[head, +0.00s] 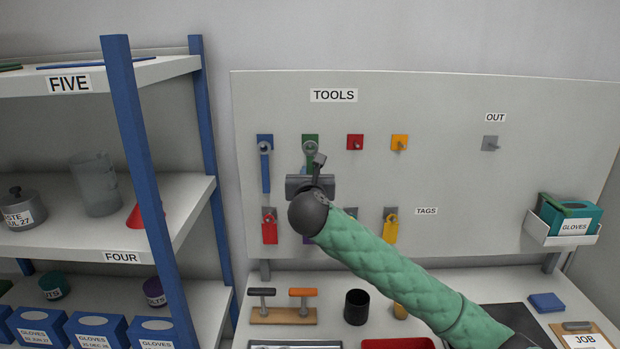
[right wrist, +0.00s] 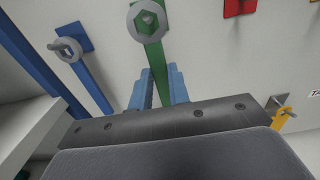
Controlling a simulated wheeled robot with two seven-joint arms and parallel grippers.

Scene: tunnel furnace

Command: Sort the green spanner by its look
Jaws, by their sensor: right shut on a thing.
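The green spanner (head: 310,151) is at the green hook plate under the TOOLS label on the pegboard (head: 450,110). In the right wrist view the green spanner (right wrist: 154,57) points down between my fingers, and its grey ring end appears to be around the peg. My right gripper (head: 307,172) is shut on its handle; it also shows in the right wrist view (right wrist: 161,88). The gripper and wrist hide the spanner's lower part in the head view. My left gripper is not in view.
A blue spanner (head: 265,170) hangs just left. The red hook (head: 355,142), orange hook (head: 400,143) and grey OUT hook (head: 491,143) are empty. Red (head: 269,229) and yellow (head: 390,229) tags hang below. A shelf with a blue post (head: 145,170) stands left.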

